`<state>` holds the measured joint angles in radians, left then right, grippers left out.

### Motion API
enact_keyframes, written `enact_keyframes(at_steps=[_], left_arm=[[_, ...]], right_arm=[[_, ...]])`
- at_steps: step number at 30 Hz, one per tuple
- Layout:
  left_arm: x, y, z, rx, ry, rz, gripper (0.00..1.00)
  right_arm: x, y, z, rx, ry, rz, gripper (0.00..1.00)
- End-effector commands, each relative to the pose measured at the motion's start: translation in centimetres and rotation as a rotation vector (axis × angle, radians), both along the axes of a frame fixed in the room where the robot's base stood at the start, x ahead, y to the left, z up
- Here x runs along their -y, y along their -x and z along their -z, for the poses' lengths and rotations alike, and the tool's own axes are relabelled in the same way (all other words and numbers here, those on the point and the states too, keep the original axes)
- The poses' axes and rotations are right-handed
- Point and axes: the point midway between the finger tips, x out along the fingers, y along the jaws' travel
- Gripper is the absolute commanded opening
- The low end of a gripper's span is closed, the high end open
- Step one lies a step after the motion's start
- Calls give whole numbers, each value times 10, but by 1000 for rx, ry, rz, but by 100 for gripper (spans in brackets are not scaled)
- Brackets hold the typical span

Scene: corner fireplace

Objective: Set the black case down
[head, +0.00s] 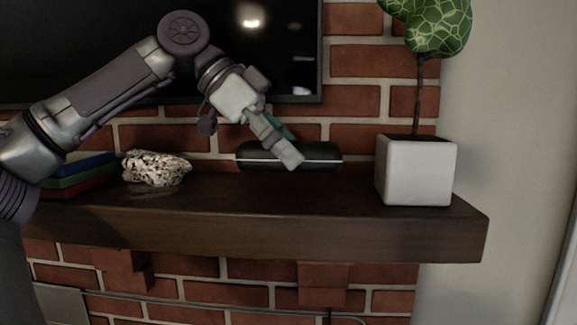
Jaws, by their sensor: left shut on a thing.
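The black case (322,155) is a long, rounded dark case with a light line along its side. It lies lengthwise at the back of the dark wooden mantel shelf (240,205), in front of the brick wall. My left gripper (289,155) reaches down to it from the upper left and is shut on it, covering part of its middle. The case's underside is at the shelf top or very near it; I cannot tell whether it touches. My right gripper is not in view.
A white square pot (416,170) with a leafy plant stands to the right on the shelf. A pale, pitted rock (156,168) and stacked books (82,173) stand to the left. A dark screen (290,50) hangs above. The shelf front between rock and pot is clear.

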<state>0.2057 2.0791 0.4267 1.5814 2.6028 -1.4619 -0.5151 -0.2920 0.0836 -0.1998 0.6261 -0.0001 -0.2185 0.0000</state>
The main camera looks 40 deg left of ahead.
Motion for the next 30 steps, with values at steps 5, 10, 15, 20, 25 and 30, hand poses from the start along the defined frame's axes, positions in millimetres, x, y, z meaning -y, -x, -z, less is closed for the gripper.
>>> enact_keyframes(at_steps=[5, 10, 15, 20, 25, 30], left_arm=[[0, 1, 25, 1, 2, 4, 25], [1, 1, 34, 2, 1, 1, 25], [1, 1, 35, -1, 0, 1, 67], [1, 1, 34, -1, 0, 1, 87], [1, 1, 34, -1, 0, 1, 87], [-2, 2, 31, 1, 1, 0, 87]], right_arm=[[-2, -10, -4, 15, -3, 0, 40], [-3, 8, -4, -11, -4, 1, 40], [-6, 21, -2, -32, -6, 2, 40], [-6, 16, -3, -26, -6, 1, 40], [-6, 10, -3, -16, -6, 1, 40], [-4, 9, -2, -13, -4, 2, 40]])
